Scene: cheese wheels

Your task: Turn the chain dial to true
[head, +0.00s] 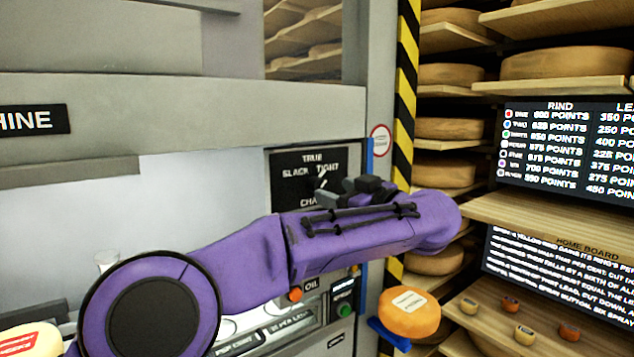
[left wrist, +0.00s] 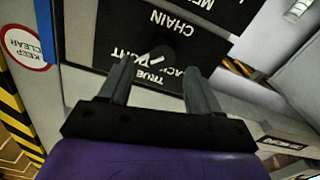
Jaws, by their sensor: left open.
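The chain dial (head: 319,181) sits on a black panel (head: 290,190) marked TRUE at the top, SLACK at left and TIGHT at right. Its pale pointer leans up and right, toward the TIGHT side of TRUE. The left wrist view shows the panel upside down, with the dark dial (left wrist: 157,56) just beyond and between my fingertips. My left gripper (head: 345,187) is open at the panel's lower right and partly covers it. In the left wrist view the gripper (left wrist: 158,68) has a finger on each side of the dial; contact cannot be told. My right gripper is out of view.
A striped post (head: 405,90) and shelves of cheese wheels (head: 450,74) stand right of the machine. Below my arm are an orange OIL button (head: 295,295) and a green button (head: 345,310). An orange cheese wheel (head: 409,312) is at lower right.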

